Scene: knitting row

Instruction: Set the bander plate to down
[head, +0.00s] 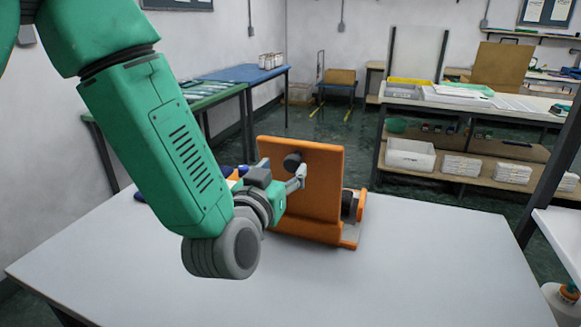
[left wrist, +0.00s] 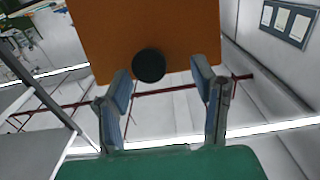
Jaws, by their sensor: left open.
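The bander's orange plate (head: 322,185) stands roughly upright on the white table, with a dark round knob (head: 292,162) on its face. In the left wrist view the plate (left wrist: 150,25) fills the top, and the knob (left wrist: 149,66) shows between the fingertips, nearer the left finger. My left gripper (head: 299,177) is open in front of the plate, close to the knob. In the left wrist view its two fingers (left wrist: 160,70) are spread wide with nothing held. I cannot tell whether a finger touches the plate. My right gripper is not in view.
The white table (head: 400,285) is clear in front and to the right. The bander's orange base (head: 349,232) and a dark roller (head: 349,205) show right of the plate. Blue and orange items (head: 234,174) lie partly hidden behind my left arm. Shelving (head: 465,165) stands beyond.

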